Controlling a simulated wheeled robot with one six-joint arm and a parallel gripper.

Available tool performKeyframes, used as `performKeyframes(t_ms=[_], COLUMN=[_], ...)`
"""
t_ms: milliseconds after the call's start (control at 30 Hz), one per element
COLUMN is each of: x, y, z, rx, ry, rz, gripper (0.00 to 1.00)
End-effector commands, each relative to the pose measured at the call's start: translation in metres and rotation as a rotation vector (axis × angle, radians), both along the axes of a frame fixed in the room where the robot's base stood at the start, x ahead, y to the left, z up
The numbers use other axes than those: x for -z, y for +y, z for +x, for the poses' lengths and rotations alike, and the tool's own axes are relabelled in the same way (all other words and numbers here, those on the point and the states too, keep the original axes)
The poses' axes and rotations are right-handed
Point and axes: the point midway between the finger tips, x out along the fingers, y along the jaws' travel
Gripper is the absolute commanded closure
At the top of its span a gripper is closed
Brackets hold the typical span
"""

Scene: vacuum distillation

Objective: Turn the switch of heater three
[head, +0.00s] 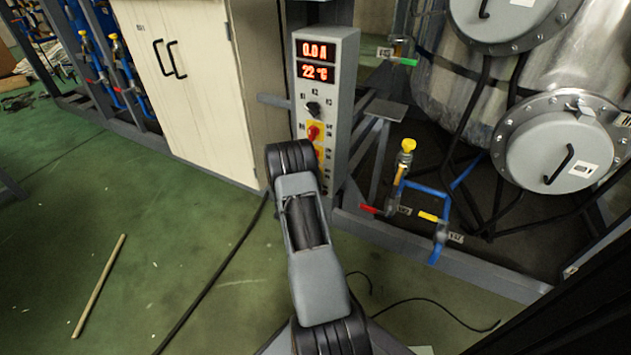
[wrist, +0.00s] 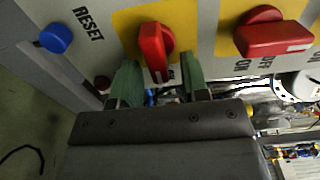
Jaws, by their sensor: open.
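The grey control box (head: 340,75) stands at the centre of the head view, with a black selector knob (head: 313,108) and a red switch (head: 314,132) on a yellow plate. The wrist view shows two red rotary switches on yellow plates, a smaller one (wrist: 153,45) at the centre and a larger one (wrist: 268,33) to the right. My gripper (wrist: 158,75) is open. Its green fingers stand either side of the smaller switch's lower end, with gaps visible. In the head view my arm hides the gripper and the panel's lower part. I cannot read which switch is heater three.
A cream cabinet (head: 190,80) stands left of the box. Blue pipes with a yellow-topped valve (head: 408,146) stand right.

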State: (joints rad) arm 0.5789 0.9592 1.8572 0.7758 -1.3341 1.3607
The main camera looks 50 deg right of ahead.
Motion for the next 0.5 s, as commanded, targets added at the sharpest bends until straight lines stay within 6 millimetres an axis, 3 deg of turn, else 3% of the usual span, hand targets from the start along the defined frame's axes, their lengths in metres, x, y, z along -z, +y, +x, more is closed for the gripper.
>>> performKeyframes(t_ms=[233, 500], x=[-0.002, -0.002], y=[0.014, 0.067], z=[-0.003, -0.016], rx=[-0.002, -0.004], ry=[0.002, 0.003], rz=[0.000, 0.001], gripper=[0.58, 0.58])
